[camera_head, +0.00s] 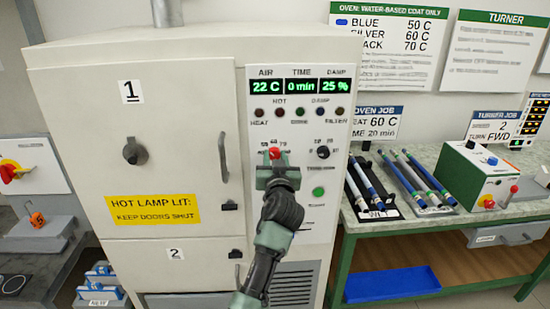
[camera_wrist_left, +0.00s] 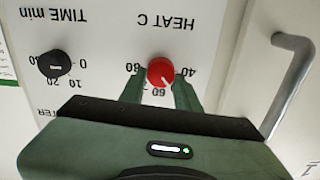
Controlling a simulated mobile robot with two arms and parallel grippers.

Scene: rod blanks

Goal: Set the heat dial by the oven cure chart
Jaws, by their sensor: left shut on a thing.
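The red heat dial (camera_head: 274,152) is on the oven's control panel (camera_head: 318,225). It also shows in the left wrist view (camera_wrist_left: 160,71), upside down, between both fingers of my left gripper (camera_head: 276,163), which is shut on it. The dial's pale mark points to the lower right there, roughly towards 60; the exact setting is unclear. The 50 label is hidden. The oven cure chart (camera_head: 388,45) lists blue 50 C, silver 60 C and black 70 C, partly cut off. The oven job card (camera_head: 375,123) reads heat 60 C, time 20 min. My right gripper is not in view.
The black time dial (camera_head: 323,152) sits right of the heat dial, at about 0. The display (camera_head: 301,86) reads 22 C, 0 min, 25%. A door handle (camera_head: 223,158) juts out at left. Rods (camera_head: 430,180) lie on the bench at right.

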